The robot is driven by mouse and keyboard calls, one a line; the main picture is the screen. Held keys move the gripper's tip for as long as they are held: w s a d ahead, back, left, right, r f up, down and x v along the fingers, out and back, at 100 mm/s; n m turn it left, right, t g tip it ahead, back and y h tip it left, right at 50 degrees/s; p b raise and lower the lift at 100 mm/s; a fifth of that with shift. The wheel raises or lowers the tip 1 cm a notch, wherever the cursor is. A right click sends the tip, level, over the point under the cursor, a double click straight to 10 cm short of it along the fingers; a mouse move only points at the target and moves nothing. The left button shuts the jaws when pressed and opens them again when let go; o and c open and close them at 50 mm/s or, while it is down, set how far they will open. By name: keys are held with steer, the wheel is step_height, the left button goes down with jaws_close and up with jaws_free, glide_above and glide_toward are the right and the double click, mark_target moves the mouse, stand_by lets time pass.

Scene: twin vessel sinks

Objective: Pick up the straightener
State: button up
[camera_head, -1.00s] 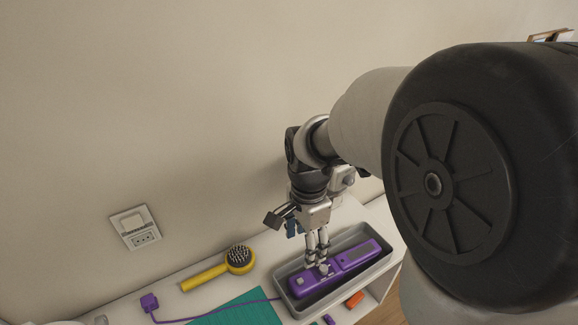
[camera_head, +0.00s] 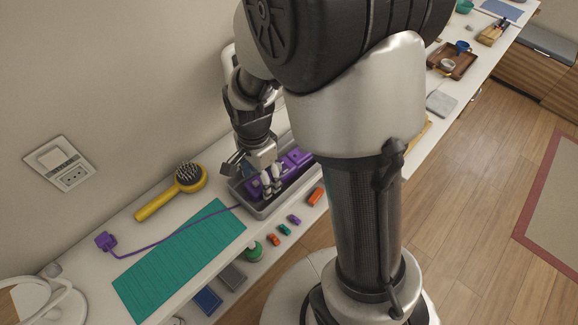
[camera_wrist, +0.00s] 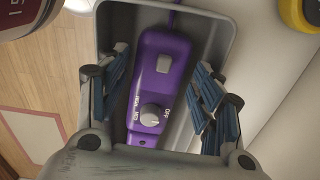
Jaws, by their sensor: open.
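The purple straightener (camera_head: 294,161) lies in a grey tray (camera_head: 238,193) on the white counter. Its purple cord (camera_head: 181,232) runs left over the tray's edge to a purple plug (camera_head: 105,241). My gripper (camera_head: 271,185) is down at the tray, over the straightener. In the wrist view, the straightener (camera_wrist: 158,95) shows a grey switch and a round dial and lies between the open blue-padded fingers of my gripper (camera_wrist: 163,100). A gap shows to the right finger; the left finger is close to its side. The straightener's far part is hidden by my gripper.
A yellow hairbrush (camera_head: 172,191) lies left of the tray. A teal mat (camera_head: 180,262) covers the counter in front of it. Several small coloured items, with an orange one (camera_head: 315,196), sit along the front. The wall is close behind.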

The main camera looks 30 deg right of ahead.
step_height(320, 180, down, 2)
steer(key=shift+f+b, duration=0.2)
steer(key=shift+b, duration=0.1)
steer(key=shift+c, duration=0.4)
steer(key=shift+r, duration=0.1)
steer(key=c, duration=1.1)
